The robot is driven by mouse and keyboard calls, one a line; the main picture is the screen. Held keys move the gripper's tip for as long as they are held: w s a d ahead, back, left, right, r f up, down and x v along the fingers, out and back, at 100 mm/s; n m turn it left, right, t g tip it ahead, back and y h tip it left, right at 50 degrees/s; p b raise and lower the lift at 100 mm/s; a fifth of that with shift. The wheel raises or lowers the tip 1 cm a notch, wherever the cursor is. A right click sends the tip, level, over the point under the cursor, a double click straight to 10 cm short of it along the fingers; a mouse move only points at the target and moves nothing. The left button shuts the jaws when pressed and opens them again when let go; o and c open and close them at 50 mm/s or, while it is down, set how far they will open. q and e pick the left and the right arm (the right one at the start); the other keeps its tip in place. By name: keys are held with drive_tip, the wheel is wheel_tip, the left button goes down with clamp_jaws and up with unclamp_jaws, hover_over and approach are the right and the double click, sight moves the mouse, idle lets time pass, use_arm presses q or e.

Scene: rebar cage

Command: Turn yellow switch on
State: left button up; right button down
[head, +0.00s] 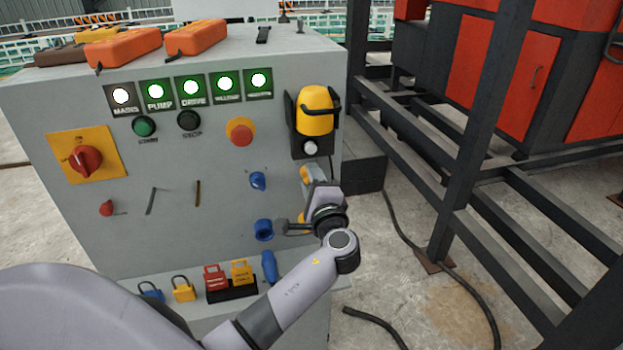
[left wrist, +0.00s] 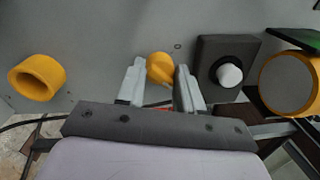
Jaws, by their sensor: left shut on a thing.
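The yellow switch (head: 306,173) is on the right part of the grey panel's front, below the yellow lamp, partly hidden by my left gripper (head: 310,182). In the left wrist view the yellow switch (left wrist: 160,68) is between the two pale fingers of my left gripper (left wrist: 161,76), which is shut on it. Its knob looks tilted, with the tip towards the lower right of that view. My right gripper is not in view.
A black box with a white button (left wrist: 229,75) is close right of the fingers; a yellow ring (left wrist: 37,77) is at left. Blue switch parts (head: 258,180), a red emergency button (head: 240,131) and padlocks (head: 184,289) are on the panel. A dark steel frame (head: 480,120) stands right.

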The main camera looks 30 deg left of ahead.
use_arm(q)
drive_tip(key=shift+f, duration=0.15)
drive_tip(key=o, duration=1)
drive_tip(key=b+v, duration=0.1)
drive_tip(key=v, duration=0.6)
drive_tip(key=shift+d+f, duration=0.1)
